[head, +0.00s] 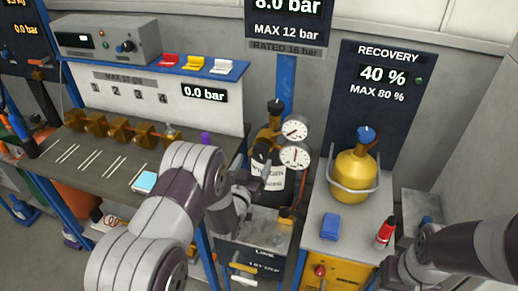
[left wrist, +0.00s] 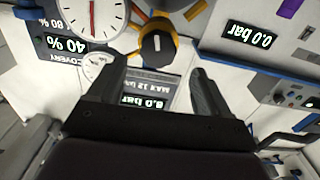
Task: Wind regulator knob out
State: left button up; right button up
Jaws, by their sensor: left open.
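The regulator is at the centre of the head view, on top of the dark nitrogen cylinder (head: 270,185). It carries two white round gauges, the upper gauge (head: 294,129) and the lower gauge (head: 295,156). In the left wrist view, which looks upside down, the round black regulator knob (left wrist: 157,43) shows a pale mark, with orange-yellow parts behind it. My left gripper (left wrist: 157,68) is open and empty, its fingers pointing towards the knob, which appears between and beyond the tips. In the head view my left gripper (head: 252,182) is partly hidden by its arm, just below the regulator.
A yellow recovery cylinder (head: 355,172) with a blue valve stands on the right cabinet, near a blue block (head: 331,226) and a red bottle (head: 385,232). The workbench (head: 65,165) with brass parts is at left. My right arm is at lower right, its jaws unclear.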

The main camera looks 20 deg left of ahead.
aim_at(260, 152)
pick_arm(q)
jog(key=w, duration=0.3)
jog(key=w+p, duration=0.1)
jog(key=w, duration=0.1)
jog(key=shift+w+d+r, duration=0.1)
jog(key=shift+w+d, duration=0.05)
jog(key=shift+d, duration=0.25)
jog(key=shift+w+a, duration=0.3)
jog(key=shift+w, duration=0.1)
jog(key=shift+w+d, duration=0.1)
jog(key=shift+d, duration=0.05)
jog(key=shift+d, duration=0.1)
jog(key=c, duration=1)
jog(key=shift+o, duration=0.2)
